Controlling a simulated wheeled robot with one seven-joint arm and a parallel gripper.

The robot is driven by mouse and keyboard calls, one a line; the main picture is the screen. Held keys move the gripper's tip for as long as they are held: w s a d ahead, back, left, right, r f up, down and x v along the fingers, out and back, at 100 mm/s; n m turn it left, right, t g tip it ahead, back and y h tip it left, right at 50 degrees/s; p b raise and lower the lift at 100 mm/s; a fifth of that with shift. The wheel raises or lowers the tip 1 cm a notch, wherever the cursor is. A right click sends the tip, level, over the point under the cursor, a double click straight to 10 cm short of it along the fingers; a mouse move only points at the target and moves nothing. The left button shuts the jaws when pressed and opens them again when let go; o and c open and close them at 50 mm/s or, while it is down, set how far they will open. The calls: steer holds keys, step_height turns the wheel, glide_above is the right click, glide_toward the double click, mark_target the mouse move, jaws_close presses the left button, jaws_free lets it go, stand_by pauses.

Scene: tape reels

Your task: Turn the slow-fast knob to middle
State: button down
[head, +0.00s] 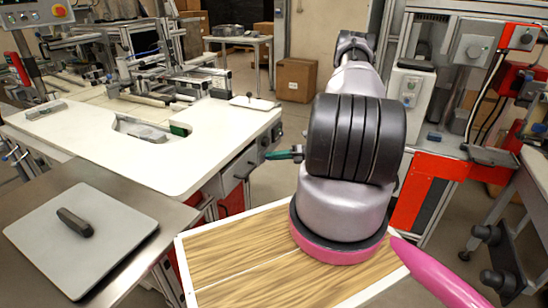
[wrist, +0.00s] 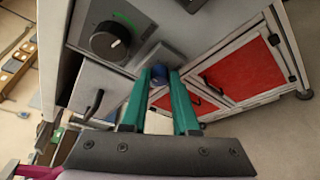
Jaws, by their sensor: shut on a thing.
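In the wrist view, my gripper (wrist: 161,78) has its two teal fingers close around a small blue knob (wrist: 160,75), which sits between the fingertips below a grey box on the machine's side. A larger black knob (wrist: 108,41) with a green mark stands on a grey panel to the upper left, apart from the fingers. No slow-fast lettering is readable, so I cannot tell which knob bears it. In the head view, my gripper (head: 268,155) points left at the white machine table's right side; the arm hides part of it, and the knob there is not clear.
The white machine table (head: 90,140) fills the left. A grey plate (head: 125,215) with a black handle lies on the steel bench in front. Red-panelled cabinet doors (wrist: 238,75) are right of the fingers. Red and grey equipment (head: 435,165) stands right of my arm.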

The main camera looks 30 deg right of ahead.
steer(key=c, duration=0.7)
jaws_free()
steer(key=shift+d, duration=0.1)
steer(key=v, duration=1)
steer(key=shift+s+d, duration=0.2)
steer(key=shift+d, duration=0.1)
